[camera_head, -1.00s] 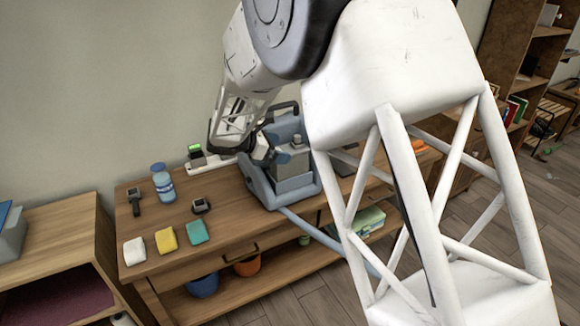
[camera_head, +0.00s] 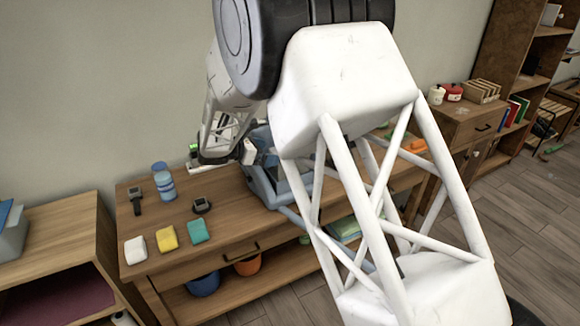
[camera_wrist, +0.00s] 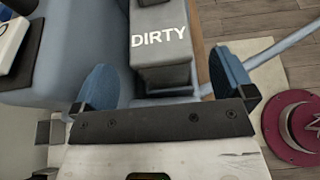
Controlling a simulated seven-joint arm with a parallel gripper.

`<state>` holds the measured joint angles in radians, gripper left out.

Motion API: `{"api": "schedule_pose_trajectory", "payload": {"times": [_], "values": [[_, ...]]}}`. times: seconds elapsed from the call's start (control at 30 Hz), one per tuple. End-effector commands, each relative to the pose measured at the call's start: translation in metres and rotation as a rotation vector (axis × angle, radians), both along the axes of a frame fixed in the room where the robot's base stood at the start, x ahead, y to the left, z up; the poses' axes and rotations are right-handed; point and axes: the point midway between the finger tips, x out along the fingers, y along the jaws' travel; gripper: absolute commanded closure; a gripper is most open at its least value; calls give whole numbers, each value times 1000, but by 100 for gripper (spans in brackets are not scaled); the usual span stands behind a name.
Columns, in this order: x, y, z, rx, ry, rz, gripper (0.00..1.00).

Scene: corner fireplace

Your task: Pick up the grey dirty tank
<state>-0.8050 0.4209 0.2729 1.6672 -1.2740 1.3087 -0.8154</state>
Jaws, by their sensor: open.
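The grey tank (camera_wrist: 160,65) marked "DIRTY" shows at the top middle of the wrist view, set in the blue-grey machine (camera_wrist: 75,45). My gripper (camera_wrist: 164,78) is open, with one blue finger to the left and one to the right of the tank's near end. Nothing visible is held, and I cannot tell whether the fingers touch the tank. In the head view the machine (camera_head: 262,187) stands on the wooden table, and my arm hides the tank.
The wooden table (camera_head: 235,220) also bears a blue bottle (camera_head: 163,182), a watch (camera_head: 136,200), and white, yellow and teal sponges (camera_head: 167,239) at left. A blue-grey hose leaves the machine. A red round object (camera_wrist: 292,128) lies at right in the wrist view.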

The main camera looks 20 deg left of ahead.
Motion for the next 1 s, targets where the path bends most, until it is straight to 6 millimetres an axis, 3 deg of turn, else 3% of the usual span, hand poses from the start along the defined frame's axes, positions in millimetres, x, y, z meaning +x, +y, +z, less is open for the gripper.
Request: {"api": "schedule_pose_trajectory", "payload": {"times": [0.57,1.0], "values": [[9,-9,-6,-1,1,0,0],[37,-37,-23,-1,1,-1,0]]}}
